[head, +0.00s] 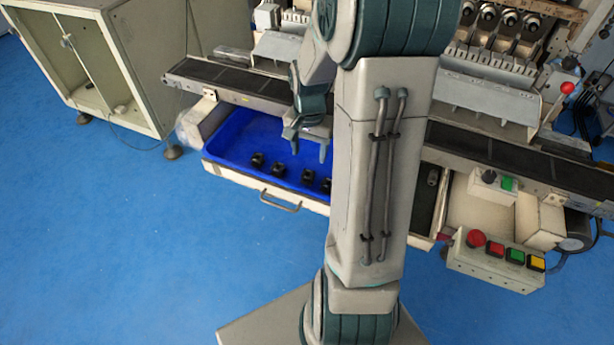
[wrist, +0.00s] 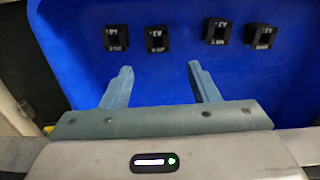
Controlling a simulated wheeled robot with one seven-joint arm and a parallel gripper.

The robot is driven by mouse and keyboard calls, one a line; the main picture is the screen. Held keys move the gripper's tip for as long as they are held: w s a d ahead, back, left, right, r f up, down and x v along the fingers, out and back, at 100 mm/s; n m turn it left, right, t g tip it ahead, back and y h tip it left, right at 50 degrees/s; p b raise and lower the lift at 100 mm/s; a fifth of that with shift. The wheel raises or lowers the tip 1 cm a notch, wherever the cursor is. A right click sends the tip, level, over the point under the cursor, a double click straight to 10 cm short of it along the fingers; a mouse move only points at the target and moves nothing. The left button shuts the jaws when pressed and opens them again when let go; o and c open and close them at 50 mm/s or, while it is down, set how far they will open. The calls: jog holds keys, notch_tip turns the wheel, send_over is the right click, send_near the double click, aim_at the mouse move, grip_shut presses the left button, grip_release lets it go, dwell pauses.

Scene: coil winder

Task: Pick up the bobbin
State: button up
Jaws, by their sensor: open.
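Several small black bobbins stand in a row on a blue tray (head: 225,143) in a pulled-out drawer. In the head view one bobbin (head: 257,159) is at the left end of the row and another (head: 308,176) is further right. The wrist view shows them too, with one bobbin (wrist: 157,39) nearly in line with the gap between my fingers and another bobbin (wrist: 217,31) to its right. My gripper (head: 308,146) is open and empty over the tray. In the wrist view its fingertips (wrist: 160,68) point toward the row, apart from the bobbins.
The drawer front has a handle (head: 280,201). A dark conveyor rail (head: 240,82) runs behind the drawer across the machine. A control box (head: 495,260) with coloured buttons is at the right, and an open cabinet (head: 90,65) stands at the left. Blue floor (head: 100,250) is clear in front.

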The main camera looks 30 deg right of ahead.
aim_at(309, 171)
jog(key=shift+s+a+f, duration=0.1)
jog(key=shift+s+f, duration=0.05)
jog(key=shift+f, duration=1.55)
jog(key=shift+s+a+f, duration=0.1)
jog(key=shift+s+f, duration=0.05)
jog(key=shift+f, duration=1.5)
jog(key=shift+d, duration=0.1)
jog(key=c, duration=1)
